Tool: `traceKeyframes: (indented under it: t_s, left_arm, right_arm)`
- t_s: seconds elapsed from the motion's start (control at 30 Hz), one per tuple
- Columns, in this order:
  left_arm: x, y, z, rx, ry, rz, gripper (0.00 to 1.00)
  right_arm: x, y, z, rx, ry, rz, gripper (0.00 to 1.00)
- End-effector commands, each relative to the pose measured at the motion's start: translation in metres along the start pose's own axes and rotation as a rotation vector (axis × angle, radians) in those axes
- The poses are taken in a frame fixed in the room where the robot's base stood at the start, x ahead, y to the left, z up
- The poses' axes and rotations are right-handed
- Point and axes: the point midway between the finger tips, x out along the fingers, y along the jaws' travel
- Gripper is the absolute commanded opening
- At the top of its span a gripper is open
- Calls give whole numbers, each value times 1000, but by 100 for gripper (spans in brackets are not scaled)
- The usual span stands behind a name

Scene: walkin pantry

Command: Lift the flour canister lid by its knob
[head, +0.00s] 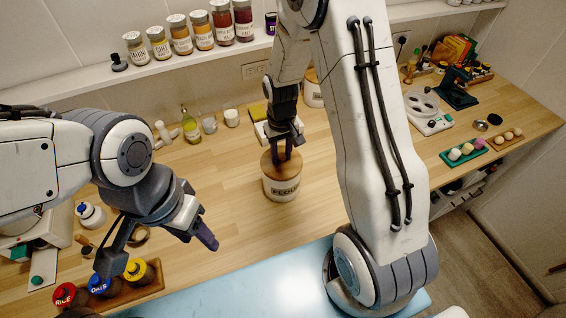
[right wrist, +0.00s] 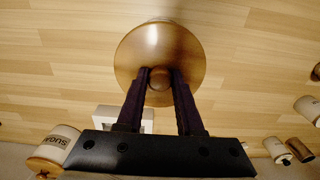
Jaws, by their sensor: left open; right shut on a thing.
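The flour canister (head: 282,188) is a cream pot with a dark label, standing upright on the wooden counter in the middle of the head view. Its round wooden lid (head: 270,166) sits on top; I see no clear gap beneath it. In the right wrist view the lid (right wrist: 152,45) is seen from above, with its round knob (right wrist: 160,79) between the fingertips. My right gripper (head: 286,153) points down at the lid and is shut on the knob, which the fingers hide in the head view. My left gripper (head: 158,252) is open and empty, left of the canister.
A wooden tray of jars (head: 140,285) lies below my left gripper. Another canister (head: 314,90) stands behind my right arm. Spice jars (head: 200,30) line the shelf.

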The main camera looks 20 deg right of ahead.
Motion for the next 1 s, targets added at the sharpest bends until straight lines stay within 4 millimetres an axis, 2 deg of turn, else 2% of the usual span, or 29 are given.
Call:
traceKeyframes:
  t_s: [0.7, 1.0]
  left_arm:
    - [-26, 2, -1, 0, 0, 0, 50]
    - [-26, 2, -1, 0, 0, 0, 50]
  right_arm:
    - [-31, 0, 0, 0, 1, 0, 0]
    - [-32, 0, 0, 0, 0, 0, 0]
